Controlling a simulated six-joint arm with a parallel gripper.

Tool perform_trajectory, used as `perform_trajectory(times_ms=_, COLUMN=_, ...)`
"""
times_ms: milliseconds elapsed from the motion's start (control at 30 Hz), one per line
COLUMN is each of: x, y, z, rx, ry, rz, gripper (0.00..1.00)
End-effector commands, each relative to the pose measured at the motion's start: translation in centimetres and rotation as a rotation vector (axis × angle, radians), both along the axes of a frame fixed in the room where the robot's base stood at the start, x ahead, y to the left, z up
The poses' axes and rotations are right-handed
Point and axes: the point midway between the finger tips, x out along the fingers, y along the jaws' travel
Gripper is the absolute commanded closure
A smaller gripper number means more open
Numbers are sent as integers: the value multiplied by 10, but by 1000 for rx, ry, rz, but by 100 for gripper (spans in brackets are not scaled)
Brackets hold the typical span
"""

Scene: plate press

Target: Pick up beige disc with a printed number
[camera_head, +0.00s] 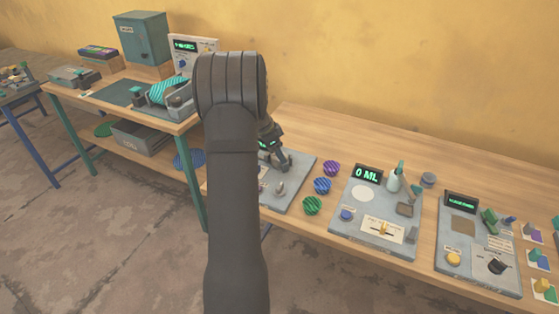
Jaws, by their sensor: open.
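My gripper (281,163) is at the end of my dark arm, low over a grey panel (300,181) on the near bench. Its jaws are small in view and look open, with nothing visible between them. I cannot make out a beige disc with a printed number for certain. My arm hides part of the panel and the bench beside it. A pale round spot (363,194) lies on the panel with the "0 ML" display; I cannot tell whether it is a loose disc or a marking.
Purple (331,168), blue (322,185) and green (312,205) discs lie right of my gripper. Further right are the "0 ML" panel (346,225) and another control panel (478,273). A teal cabinet (142,40) stands on the left bench. The bench's back strip is clear.

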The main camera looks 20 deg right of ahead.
Motion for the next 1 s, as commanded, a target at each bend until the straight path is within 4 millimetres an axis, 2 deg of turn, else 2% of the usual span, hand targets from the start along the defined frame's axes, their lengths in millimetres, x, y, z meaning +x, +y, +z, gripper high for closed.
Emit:
perform_trajectory(times_ms=67, x=3, y=4, z=12, rx=-3, ry=-4, rz=1, gripper=44)
perform_trajectory(times_ms=300, x=14, y=47, z=113, rx=-5, ry=-7, rz=-4, gripper=44)
perform_trajectory(times_ms=400, x=13, y=56, z=130, rx=-1, ry=-1, rz=-5, gripper=44)
perform_trajectory(times_ms=467, x=13, y=55, z=128, rx=0, ry=3, rz=-7, gripper=44)
perform_trajectory(times_ms=800, x=12, y=28, z=61, rx=1, ry=5, rz=-7, gripper=44)
perform_trajectory(times_ms=1000, x=12, y=15, z=31, rx=0, ry=3, rz=-7, gripper=44)
